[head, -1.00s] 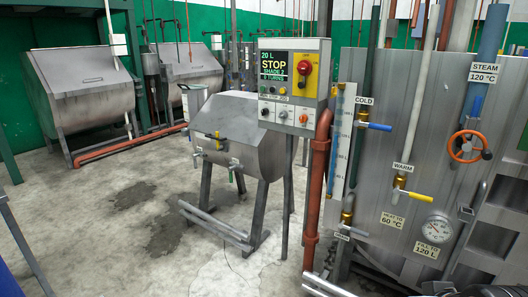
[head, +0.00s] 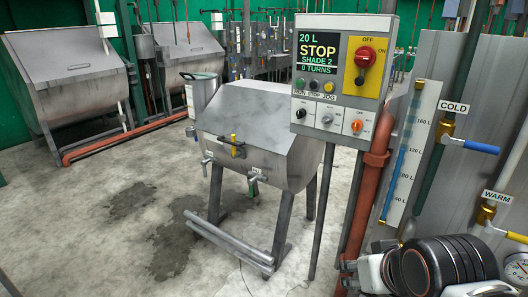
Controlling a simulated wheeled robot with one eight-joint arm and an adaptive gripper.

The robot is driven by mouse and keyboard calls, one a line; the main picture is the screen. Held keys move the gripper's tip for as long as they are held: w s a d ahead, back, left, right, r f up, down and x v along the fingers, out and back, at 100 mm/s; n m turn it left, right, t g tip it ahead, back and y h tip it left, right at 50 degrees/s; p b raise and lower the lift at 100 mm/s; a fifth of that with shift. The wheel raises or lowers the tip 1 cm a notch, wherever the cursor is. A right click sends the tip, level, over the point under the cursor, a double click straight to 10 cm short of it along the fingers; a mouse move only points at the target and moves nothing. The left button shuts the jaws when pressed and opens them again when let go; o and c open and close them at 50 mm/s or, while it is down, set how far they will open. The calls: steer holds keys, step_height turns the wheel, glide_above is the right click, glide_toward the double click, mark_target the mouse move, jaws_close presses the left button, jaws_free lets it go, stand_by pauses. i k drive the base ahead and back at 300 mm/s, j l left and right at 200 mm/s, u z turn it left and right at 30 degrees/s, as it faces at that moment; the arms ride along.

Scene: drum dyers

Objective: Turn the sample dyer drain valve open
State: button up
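The sample dyer (head: 262,120) is a small grey metal drum on legs, in the middle of the head view. A small tap (head: 253,186) with a pale label hangs low on its front; the label is too small to read. Another small tap (head: 206,160) sticks out at its left end. I cannot tell which tap is the drain valve, nor how either handle is set. A black bar with a yellow part (head: 234,146) crosses the front. Part of my arm, with black ribbed rings, shows at the lower right, apart from the dyer. My gripper is out of view.
A control panel (head: 342,75) reading STOP, 20 L and 0 TURNS stands right of the dyer. A rust-red pipe (head: 362,200) and a level gauge (head: 411,150) stand farther right. Metal rails (head: 228,243) lie low before the dyer. Wet-stained floor (head: 110,240) is open at left.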

mark_target(204, 163)
steer(key=i+j+u, duration=0.1)
steer(key=j, duration=0.3)
steer(key=i+j, duration=0.1)
steer(key=j, duration=0.3)
steer(key=i+j+u, duration=0.15)
steer(key=j, duration=0.6)
steer(key=i+j+u, duration=0.15)
steer(key=i, duration=0.9)
steer(key=i+j+u, duration=0.15)
steer(key=i, duration=0.9)
